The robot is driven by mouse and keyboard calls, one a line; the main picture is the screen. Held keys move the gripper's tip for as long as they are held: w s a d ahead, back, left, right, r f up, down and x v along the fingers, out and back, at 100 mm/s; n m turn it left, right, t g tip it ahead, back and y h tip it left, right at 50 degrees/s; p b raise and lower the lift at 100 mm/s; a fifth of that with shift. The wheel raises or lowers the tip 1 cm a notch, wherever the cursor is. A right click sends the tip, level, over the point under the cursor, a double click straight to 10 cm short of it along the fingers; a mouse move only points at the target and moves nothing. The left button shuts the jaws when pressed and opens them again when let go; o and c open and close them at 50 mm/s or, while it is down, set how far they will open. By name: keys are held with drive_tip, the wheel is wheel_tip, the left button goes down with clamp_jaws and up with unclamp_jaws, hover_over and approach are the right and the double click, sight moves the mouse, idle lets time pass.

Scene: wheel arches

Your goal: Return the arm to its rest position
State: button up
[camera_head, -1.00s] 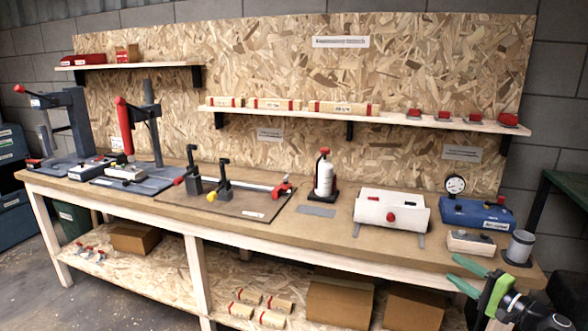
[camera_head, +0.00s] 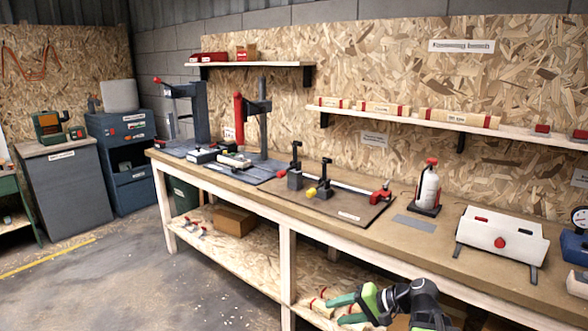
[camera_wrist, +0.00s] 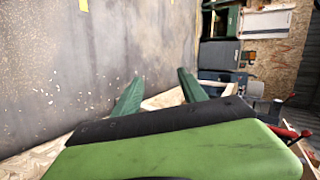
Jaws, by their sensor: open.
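My gripper (camera_head: 345,309) shows at the bottom of the head view, green with dark arm links, in front of the workbench's front edge. Its two green fingers are apart with nothing between them. In the wrist view my gripper (camera_wrist: 158,90) points out over the concrete floor, its fingers spread and empty. The arm is bent, with its links low at the bottom of the head view.
The long workbench (camera_head: 400,245) holds a white bottle (camera_head: 428,188), a white box with a red knob (camera_head: 502,233) and black presses. Below is a lower shelf (camera_head: 222,262) with a cardboard box (camera_head: 234,218). Open floor (camera_head: 120,280) lies left, before blue and grey cabinets.

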drive_tip(key=s+a+f+n+g+h, duration=0.3)
drive_tip(key=s+a+f+g+h, duration=0.15)
drive_tip(key=a+f, duration=0.3)
drive_tip(key=s+d+f+n+h, duration=0.1)
drive_tip(key=d+h, duration=0.2)
drive_tip(key=d, duration=0.2)
drive_tip(key=s+d+f+h, duration=0.2)
drive_tip(key=d+h, duration=0.1)
drive_tip(key=d, duration=0.2)
wheel_tip(320, 180, up, 16)
drive_tip(key=p, duration=1.5)
drive_tip(key=shift+w+a+f, duration=0.15)
drive_tip(key=shift+w+a, duration=0.05)
drive_tip(key=shift+w, duration=0.1)
